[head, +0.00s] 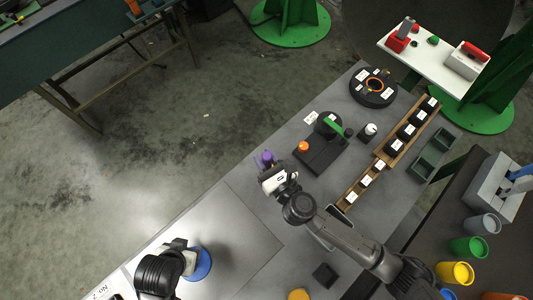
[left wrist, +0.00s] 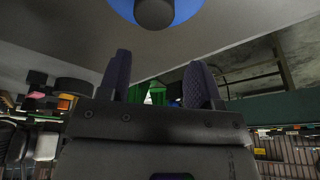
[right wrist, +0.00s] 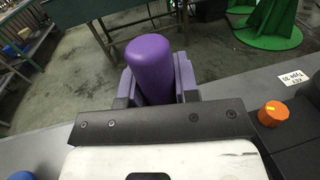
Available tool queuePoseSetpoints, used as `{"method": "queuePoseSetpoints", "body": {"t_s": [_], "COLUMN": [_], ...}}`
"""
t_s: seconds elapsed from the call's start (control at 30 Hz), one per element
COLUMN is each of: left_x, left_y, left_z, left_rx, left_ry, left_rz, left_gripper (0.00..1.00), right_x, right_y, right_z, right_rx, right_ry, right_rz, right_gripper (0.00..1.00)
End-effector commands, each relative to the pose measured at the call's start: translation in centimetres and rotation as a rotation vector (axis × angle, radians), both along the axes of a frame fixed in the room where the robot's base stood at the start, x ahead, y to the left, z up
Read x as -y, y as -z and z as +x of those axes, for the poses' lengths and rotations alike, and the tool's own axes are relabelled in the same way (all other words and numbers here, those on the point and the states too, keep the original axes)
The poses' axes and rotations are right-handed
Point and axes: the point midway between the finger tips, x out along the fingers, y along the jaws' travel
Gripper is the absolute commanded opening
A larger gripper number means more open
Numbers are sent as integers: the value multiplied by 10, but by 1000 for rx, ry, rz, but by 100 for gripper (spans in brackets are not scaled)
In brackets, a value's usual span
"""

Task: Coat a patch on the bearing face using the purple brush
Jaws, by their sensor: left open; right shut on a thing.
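The purple brush (head: 266,158) is held in my right gripper (head: 268,164), near the table's left edge in the head view. In the right wrist view its thick rounded purple end (right wrist: 152,62) stands between the two fingers (right wrist: 155,90); its bristles cannot be made out. A round black part with an orange ring (head: 373,87) and white labels lies at the table's far end, apart from the brush; I cannot tell whether it is the bearing. My left gripper (left wrist: 160,85) is open and empty beside a blue disc (head: 201,264) with a dark knob (left wrist: 154,12).
A dark block fixture with an orange cap (head: 303,147) and a green-handled item (head: 333,125) stands right of the brush. Wooden racks (head: 405,132) of labelled black pieces line the right side. Bare grey table (head: 235,235) lies between my grippers.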

Motion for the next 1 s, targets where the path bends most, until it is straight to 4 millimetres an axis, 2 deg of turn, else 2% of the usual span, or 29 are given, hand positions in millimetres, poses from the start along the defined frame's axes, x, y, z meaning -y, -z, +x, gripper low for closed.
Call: {"method": "queuePoseSetpoints", "body": {"t_s": [0.1, 0.13, 0.8, 1.0], "left_x": [0, -1, 4, 4], "left_y": [-14, -17, -78, -88], "left_z": [1, 1, 2, 2], "left_rx": [0, 0, 4, 3], "left_ry": [2, 2, -8, -6], "left_rz": [2, 2, -14, -11], "left_gripper": [58, 58, 58, 58], "right_x": [0, 1, 3, 4], "right_y": [-11, -21, -71, -79], "right_z": [0, 0, -1, -1], "right_rx": [1, 2, -3, -3], "right_ry": [3, 0, 7, 9], "right_rz": [1, -1, -1, -2], "right_gripper": [1, 1, 1, 1]}}
